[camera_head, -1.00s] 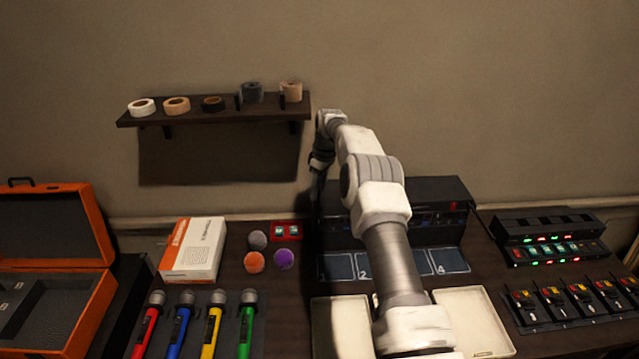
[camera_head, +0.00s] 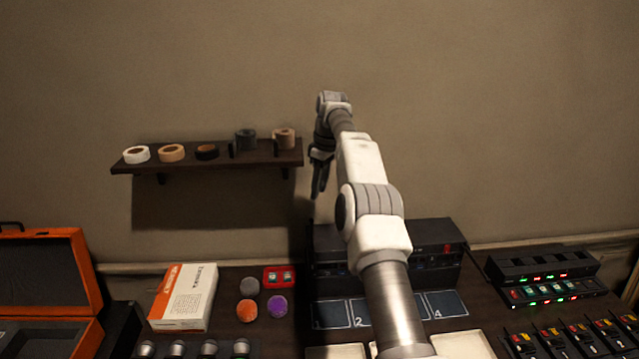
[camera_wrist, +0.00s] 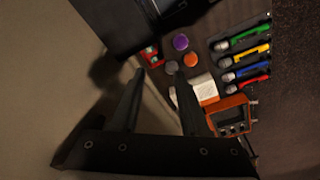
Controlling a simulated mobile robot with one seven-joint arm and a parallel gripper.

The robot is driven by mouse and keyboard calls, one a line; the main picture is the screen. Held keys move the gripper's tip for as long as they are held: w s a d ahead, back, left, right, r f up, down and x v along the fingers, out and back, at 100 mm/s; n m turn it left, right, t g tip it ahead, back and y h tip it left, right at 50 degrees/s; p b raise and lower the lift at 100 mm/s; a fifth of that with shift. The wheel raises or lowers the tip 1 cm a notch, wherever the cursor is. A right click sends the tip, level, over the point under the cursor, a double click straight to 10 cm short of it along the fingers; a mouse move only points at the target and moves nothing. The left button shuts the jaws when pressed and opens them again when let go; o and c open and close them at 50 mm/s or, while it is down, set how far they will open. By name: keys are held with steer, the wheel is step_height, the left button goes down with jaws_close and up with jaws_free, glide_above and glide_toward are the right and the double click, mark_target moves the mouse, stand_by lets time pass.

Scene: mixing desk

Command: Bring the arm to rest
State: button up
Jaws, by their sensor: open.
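My gripper (camera_head: 318,190) hangs in the air just right of the wall shelf, fingers pointing down, above the back of the desk. In the wrist view my gripper (camera_wrist: 158,82) shows two dark fingers spread apart with nothing between them. My white and grey arm reaches up from the bottom of the head view, with its wrist raised near the wall. Part of the desk and the rack behind the arm is hidden.
The shelf (camera_head: 215,162) holds several tape rolls. Below are a white-orange box (camera_head: 186,298), three foam balls (camera_head: 248,312), a black rack unit (camera_head: 430,250), an orange case (camera_head: 85,270) and a lit charger (camera_head: 545,285). The wall above is clear.

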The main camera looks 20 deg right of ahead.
steer(key=shift+r, duration=0.1)
steer(key=s+a+r+m+t+h+b, duration=0.15)
steer(key=s+a+r, duration=0.25)
steer(key=s+r, duration=0.4)
steer(key=s+a+r+m+t+b, duration=0.1)
steer(key=s+a+r+m+b, duration=0.2)
steer(key=s+r, duration=0.6)
steer(key=s+f+m+b, duration=0.1)
steer(key=s+f, duration=0.4)
steer(key=s, duration=0.4)
steer(key=s+a+f+m+t+b, duration=0.1)
steer(key=s+f, duration=0.4)
steer(key=s, duration=0.5)
steer(key=s+f+m+t+b, duration=0.1)
steer(key=s+f, duration=0.4)
steer(key=s, duration=0.5)
steer(key=shift+a+m, duration=0.15)
steer(key=shift+m, duration=0.7)
